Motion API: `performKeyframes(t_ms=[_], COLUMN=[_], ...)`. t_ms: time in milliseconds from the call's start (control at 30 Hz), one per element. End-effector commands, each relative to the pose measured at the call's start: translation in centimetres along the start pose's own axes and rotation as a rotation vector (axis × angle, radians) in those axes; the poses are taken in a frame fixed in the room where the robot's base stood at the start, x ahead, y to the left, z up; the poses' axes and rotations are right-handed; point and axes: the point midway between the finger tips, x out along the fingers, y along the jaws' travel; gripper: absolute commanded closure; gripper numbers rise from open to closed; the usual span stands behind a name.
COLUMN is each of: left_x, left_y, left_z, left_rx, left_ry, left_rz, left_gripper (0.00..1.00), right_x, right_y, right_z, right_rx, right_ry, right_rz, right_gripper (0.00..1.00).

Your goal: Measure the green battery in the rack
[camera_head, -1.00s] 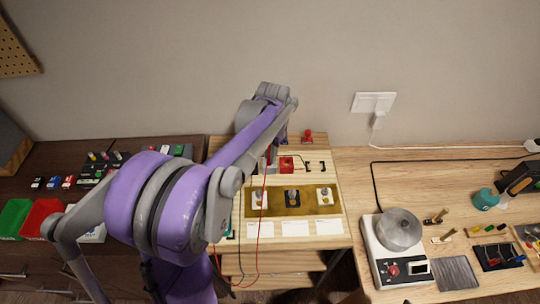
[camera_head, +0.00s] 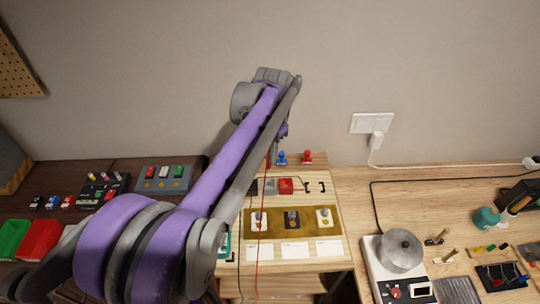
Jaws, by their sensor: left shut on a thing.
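The green battery (camera_head: 178,171) stands in the grey rack (camera_head: 148,185) at the left, beside a white and a red one. My left arm reaches up from the bottom left and bends down at the far end. My left gripper (camera_head: 271,154) is mostly hidden behind the forearm, above the back of the wooden stand. It is shut on what looks like the red probe (camera_head: 268,161), whose red lead (camera_head: 259,240) hangs down. A teal edge (camera_head: 223,243), perhaps the meter, shows beside my arm. My right gripper is not in view.
A black holder (camera_head: 118,186) with coloured cells sits left of the rack. A hotplate with a pot (camera_head: 400,250) is right.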

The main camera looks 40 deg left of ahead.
Motion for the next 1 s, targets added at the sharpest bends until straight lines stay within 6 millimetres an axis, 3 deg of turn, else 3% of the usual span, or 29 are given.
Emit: performKeyframes(t_ms=[233,367,467,667,800,1000], left_x=[-0.2,-1.0,-1.0,-0.3,0.1,0.7], left_y=[-0.1,-1.0,-3.6,-9.6,-12.9,-15.7], left_z=[1.2,4.4,7.2,14.2,20.4,29.7], left_rx=[0.022,0.076,0.089,0.070,0.054,0.028], left_ry=[-0.008,-0.034,-0.061,-0.129,-0.183,-0.260], left_rz=[-0.003,-0.010,-0.017,-0.033,-0.043,-0.057], left_gripper=[1.00,1.00,1.00,1.00,1.00,1.00], right_x=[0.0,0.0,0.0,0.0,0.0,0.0], right_y=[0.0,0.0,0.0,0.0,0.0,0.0], right_z=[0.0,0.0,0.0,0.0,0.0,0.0], right_rx=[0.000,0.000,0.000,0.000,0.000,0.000], right_ry=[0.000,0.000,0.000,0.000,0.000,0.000], right_rz=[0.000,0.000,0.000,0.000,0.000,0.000], right_gripper=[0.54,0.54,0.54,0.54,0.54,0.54])
